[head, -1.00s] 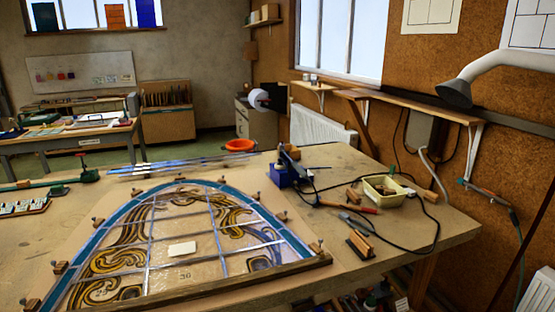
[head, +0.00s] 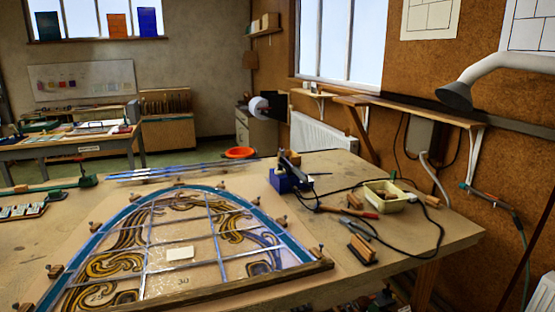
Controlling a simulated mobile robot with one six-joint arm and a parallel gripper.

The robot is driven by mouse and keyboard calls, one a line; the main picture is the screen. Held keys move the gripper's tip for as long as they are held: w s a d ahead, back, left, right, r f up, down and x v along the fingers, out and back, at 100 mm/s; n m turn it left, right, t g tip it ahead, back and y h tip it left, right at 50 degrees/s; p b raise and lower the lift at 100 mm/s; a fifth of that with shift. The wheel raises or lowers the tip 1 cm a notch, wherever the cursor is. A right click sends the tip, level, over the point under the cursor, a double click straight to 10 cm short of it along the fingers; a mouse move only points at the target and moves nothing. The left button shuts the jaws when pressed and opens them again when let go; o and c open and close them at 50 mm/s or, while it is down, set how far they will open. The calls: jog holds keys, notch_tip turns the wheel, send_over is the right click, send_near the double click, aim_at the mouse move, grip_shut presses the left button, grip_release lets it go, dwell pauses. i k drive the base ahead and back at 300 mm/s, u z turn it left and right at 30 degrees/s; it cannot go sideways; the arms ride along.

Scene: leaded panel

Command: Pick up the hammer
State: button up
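A long tool with a wooden handle and a reddish end, which looks like the hammer (head: 348,212), lies flat on the right part of the workbench (head: 420,252). Its head end points left, near the blue soldering-iron stand, and is too small to make out clearly. A dark cable runs close by it. My gripper is not in view, so its state and its distance from the hammer do not show.
An arched leaded panel (head: 205,246) fills the bench's middle, with small wooden blocks around it. Near the hammer are the blue stand (head: 288,180), a cream tray (head: 389,196), a wooden block (head: 362,249) and a looping cable.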

aim_at(334, 209)
jog(key=k, duration=0.65)
jog(key=z, duration=0.15)
jog(key=i, duration=1.5)
jog(key=u, duration=0.3)
